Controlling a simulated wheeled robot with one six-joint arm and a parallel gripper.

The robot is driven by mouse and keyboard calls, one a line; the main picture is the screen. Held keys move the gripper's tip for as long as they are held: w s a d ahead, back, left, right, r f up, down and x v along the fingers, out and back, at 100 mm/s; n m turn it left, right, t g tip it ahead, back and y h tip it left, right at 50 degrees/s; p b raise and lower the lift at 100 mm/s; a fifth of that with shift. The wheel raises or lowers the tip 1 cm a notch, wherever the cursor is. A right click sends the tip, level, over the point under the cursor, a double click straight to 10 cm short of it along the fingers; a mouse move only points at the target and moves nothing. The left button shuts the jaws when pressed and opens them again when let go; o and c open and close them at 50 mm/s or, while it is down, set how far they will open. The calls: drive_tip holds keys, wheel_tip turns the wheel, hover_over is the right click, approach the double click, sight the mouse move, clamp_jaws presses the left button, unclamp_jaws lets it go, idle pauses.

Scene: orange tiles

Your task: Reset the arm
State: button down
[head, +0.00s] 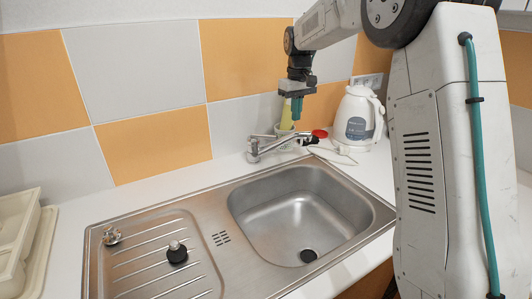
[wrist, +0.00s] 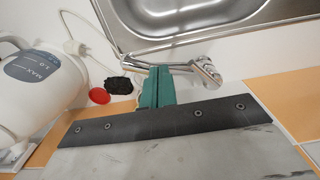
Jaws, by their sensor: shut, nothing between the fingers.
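My gripper (head: 297,108) hangs pointing down at the end of my arm, near the tiled wall behind the sink. In the wrist view its teal fingers (wrist: 157,88) are together with nothing held between them. In the head view the gripper appears just above the faucet (head: 268,146) and in front of a yellow-green bottle (head: 286,114), which it partly hides. The faucet also shows beyond the fingertips in the wrist view (wrist: 196,68).
A white kettle (head: 358,118) stands right of the gripper. A red round item (head: 320,133), a dark sponge-like item (wrist: 118,85) and a white plug (wrist: 75,47) lie nearby. The steel sink (head: 300,205) has two small items on its drainboard. A cream rack (head: 18,235) stands left.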

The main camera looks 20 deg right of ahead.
idle(0.3)
drive_tip(key=s+a, duration=0.3)
drive_tip(key=s, duration=1.1)
drive_tip(key=s+a+m, duration=0.1)
drive_tip(key=s+a, duration=0.1)
drive_tip(key=s, duration=1.3)
drive_tip(key=s+a+m+t, duration=0.1)
drive_tip(key=s+a, duration=0.2)
drive_tip(key=s, duration=1.1)
drive_tip(key=shift+s+a+f, duration=0.3)
drive_tip(key=shift+s+f, duration=0.1)
